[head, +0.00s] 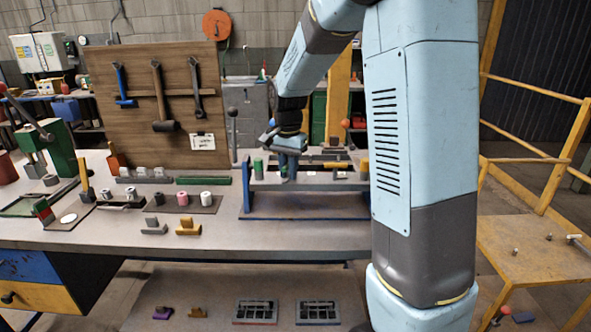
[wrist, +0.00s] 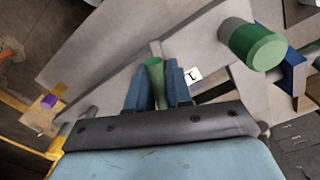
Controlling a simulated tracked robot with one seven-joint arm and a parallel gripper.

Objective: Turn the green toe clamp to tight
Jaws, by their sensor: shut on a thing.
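My gripper (wrist: 156,72) is shut on the green toe clamp's handle (wrist: 155,80), a narrow green piece that flares toward the camera between my two blue fingers. In the head view my gripper (head: 288,150) is low over the raised grey fixture (head: 250,183) on the bench, and the handle there is mostly hidden by the fingers. A white label with a dark T-like mark (wrist: 193,75) lies just right of the fingers in the wrist view. The clamp's lower parts are hidden.
A wooden tool board (head: 180,120) stands behind left.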

